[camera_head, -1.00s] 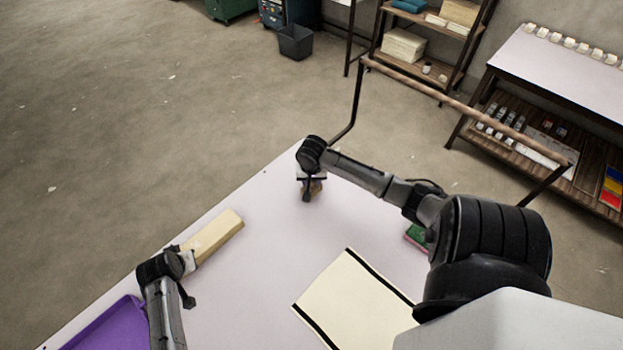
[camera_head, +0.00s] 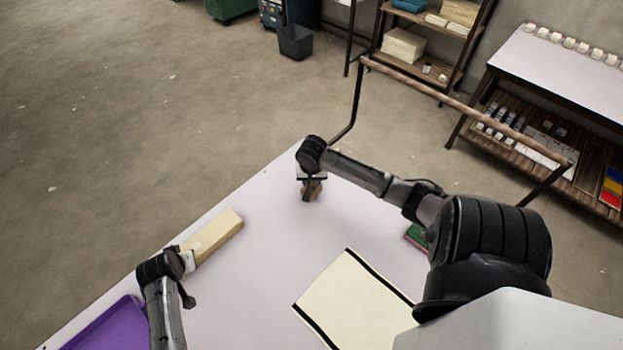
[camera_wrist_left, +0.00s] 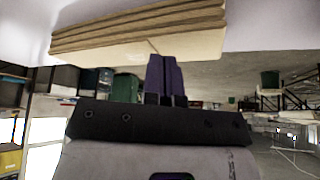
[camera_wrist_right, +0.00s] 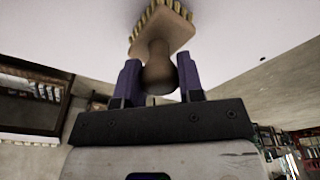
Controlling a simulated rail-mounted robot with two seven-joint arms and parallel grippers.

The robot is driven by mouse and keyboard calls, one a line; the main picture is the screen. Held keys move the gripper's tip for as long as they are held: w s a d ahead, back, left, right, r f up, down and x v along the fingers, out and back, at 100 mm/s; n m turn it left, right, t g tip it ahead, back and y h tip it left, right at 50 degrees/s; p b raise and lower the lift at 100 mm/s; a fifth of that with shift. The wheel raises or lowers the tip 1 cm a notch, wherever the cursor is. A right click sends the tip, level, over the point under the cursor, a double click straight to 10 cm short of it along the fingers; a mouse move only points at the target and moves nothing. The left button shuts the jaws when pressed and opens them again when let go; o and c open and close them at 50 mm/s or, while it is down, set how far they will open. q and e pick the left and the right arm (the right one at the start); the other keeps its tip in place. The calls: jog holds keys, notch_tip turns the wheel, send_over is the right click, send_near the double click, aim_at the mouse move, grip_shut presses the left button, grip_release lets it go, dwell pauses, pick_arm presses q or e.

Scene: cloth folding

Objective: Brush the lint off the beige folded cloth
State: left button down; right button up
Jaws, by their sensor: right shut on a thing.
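The beige folded cloth (camera_head: 215,234) lies in a long layered stack near the table's left edge. Its layers show close up in the left wrist view (camera_wrist_left: 140,32). My left gripper (camera_wrist_left: 165,58) is shut and empty, with its fingertips at the near edge of this stack; whether they touch it I cannot tell. My right gripper (camera_wrist_right: 158,70) is shut on the round wooden knob of a brush (camera_wrist_right: 162,35), one finger on each side. The brush has yellowish bristles and is over the table's far corner in the head view (camera_head: 315,190). No lint can be made out.
A flat cream mat with black stripes (camera_head: 350,300) lies at the front right of the table. A purple tray (camera_head: 105,328) is at the front left. A green-and-red item (camera_head: 415,236) is partly hidden by my right arm. The table's middle is clear.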

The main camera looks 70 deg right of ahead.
pick_arm(q)
jog(key=shift+f+b, duration=0.55)
jog(key=shift+f, duration=0.05)
pick_arm(e)
jog(key=shift+f, duration=0.55)
pick_arm(q)
jog(key=shift+r, duration=0.15)
pick_arm(e)
jog(key=shift+r, duration=0.1)
